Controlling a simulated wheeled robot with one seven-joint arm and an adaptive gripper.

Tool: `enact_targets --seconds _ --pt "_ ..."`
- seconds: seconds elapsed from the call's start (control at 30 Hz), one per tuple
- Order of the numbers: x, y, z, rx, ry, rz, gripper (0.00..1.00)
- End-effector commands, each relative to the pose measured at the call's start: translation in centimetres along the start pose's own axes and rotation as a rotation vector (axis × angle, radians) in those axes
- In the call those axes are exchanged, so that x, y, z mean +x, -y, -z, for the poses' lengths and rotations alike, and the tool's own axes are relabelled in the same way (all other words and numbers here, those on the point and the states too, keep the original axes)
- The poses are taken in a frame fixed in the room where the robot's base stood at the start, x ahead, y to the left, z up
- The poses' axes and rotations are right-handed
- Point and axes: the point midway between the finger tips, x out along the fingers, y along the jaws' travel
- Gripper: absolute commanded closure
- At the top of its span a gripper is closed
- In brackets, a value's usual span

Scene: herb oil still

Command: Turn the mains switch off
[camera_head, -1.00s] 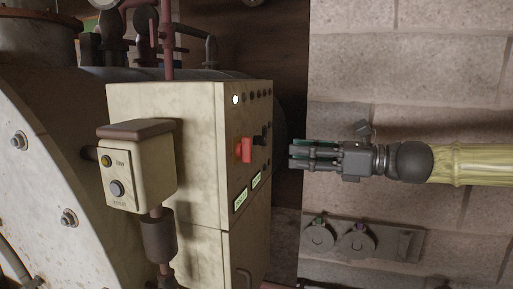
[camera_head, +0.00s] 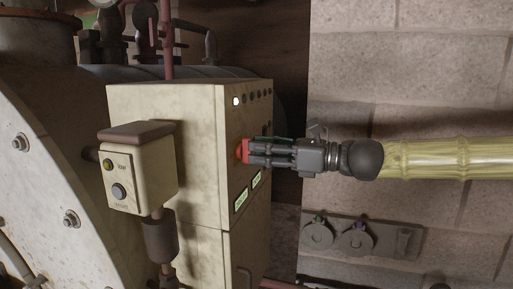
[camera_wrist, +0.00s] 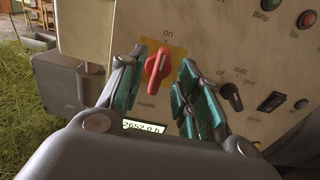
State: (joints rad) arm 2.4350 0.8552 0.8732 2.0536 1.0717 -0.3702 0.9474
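The mains switch is a red rotary handle (camera_wrist: 157,66) on a yellow plate on the cream control panel (camera_head: 226,120). In the wrist view it points up toward the word "on", tilted slightly. In the head view only part of the red handle (camera_head: 241,150) shows beyond my gripper. My gripper (camera_head: 250,153) is at the panel face. In the wrist view its teal-padded fingers (camera_wrist: 155,88) are spread, one on each side of the red handle, with gaps between. It is open, and I cannot tell whether a fingertip touches the panel.
A black selector knob (camera_wrist: 231,96) sits close to the right finger, with a black rocker switch (camera_wrist: 271,101) beyond it. A display (camera_wrist: 144,127) lies below the handle. A cream button box (camera_head: 138,178) stands left of the cabinet. Brick wall (camera_head: 410,80) is at right.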

Motion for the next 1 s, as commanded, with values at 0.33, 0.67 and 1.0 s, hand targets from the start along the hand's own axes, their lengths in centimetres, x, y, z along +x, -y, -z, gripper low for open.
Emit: enact_targets --seconds 0.33,0.67,1.0 --pt "1.6 0.0 0.0 0.000 0.000 0.000 0.66" --pt "1.6 0.0 0.0 0.000 0.000 0.000 0.81" --pt "1.6 0.0 0.0 -0.004 0.000 0.000 1.00"
